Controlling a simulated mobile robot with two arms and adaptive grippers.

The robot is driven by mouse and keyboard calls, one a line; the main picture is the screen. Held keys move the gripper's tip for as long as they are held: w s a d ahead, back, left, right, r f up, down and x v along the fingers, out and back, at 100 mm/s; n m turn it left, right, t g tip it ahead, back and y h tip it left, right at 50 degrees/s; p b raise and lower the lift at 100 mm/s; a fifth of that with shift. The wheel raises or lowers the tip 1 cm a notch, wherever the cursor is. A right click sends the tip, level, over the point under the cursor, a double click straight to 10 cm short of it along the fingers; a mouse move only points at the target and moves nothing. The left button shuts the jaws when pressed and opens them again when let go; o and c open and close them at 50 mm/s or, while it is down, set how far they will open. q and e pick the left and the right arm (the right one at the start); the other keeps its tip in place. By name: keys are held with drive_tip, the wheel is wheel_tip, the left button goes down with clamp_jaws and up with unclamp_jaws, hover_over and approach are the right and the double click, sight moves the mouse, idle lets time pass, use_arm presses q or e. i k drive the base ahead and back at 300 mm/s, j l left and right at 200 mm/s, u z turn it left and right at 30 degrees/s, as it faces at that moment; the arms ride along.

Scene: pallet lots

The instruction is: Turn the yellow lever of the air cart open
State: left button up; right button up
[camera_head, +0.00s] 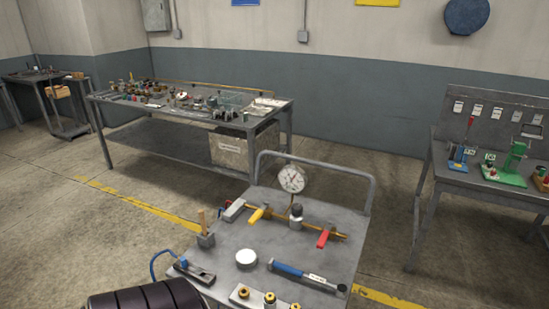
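The air cart (357,210) is a grey metal cart with a tubular rail, in the lower middle of the head view. A brass-coloured pipe runs across its top. The yellow lever (256,214) sits on the left part of this pipe and points slantwise across it. A red lever (324,238) sits on the pipe's right part. A round white pressure gauge (292,179) stands above the pipe, and a grey fitting (296,214) is between the levers. Neither of my grippers is in view.
The cart top also holds a blue-handled tool (291,271), a white round tin (246,258) and brass fittings (269,299). A cluttered workbench (118,105) stands behind left. A bench with lever devices (470,180) stands right. Floor lies clear between the cart and both benches.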

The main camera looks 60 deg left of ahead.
sight(252, 221)
drive_tip(key=u, duration=1.95)
